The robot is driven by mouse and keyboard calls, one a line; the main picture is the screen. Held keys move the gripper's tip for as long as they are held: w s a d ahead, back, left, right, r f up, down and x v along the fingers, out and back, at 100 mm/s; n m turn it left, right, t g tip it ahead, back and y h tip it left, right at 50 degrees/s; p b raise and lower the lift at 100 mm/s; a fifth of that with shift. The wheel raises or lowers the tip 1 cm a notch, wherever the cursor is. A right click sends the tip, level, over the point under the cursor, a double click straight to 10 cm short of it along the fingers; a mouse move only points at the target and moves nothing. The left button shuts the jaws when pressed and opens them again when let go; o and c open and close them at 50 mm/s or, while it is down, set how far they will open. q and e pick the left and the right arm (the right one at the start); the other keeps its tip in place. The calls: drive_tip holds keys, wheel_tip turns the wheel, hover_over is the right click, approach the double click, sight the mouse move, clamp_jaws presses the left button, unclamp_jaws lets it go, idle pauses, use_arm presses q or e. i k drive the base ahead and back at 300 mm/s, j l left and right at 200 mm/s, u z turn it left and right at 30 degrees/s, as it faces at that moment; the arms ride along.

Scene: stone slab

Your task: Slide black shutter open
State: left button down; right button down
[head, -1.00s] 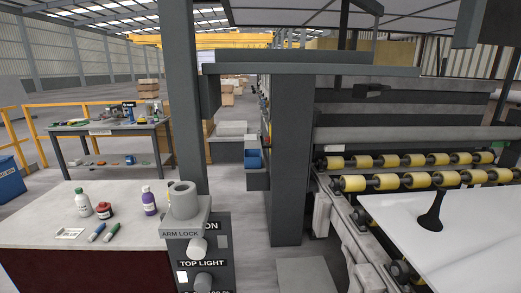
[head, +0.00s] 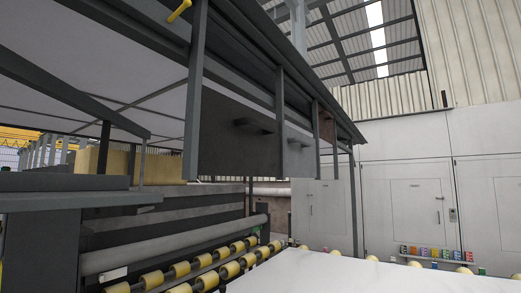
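A dark panel (head: 225,135), which looks like the black shutter, hangs between upright posts under the machine's canopy. It has a small dark handle (head: 253,126) on its face. A lighter grey panel (head: 300,158) with a similar handle (head: 298,140) is beside it to the right. The dark panel fills the bay between its two posts. Neither of my grippers shows in the head view, so I cannot see their state.
A white slab (head: 330,272) lies at the bottom, beside rows of yellow rollers (head: 208,280). White cabinets (head: 415,200) line the right wall, with small coloured items (head: 437,255) before them. A sloping grey beam (head: 75,98) crosses the upper left.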

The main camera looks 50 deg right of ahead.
sight(237, 139)
drive_tip(key=z, duration=1.45)
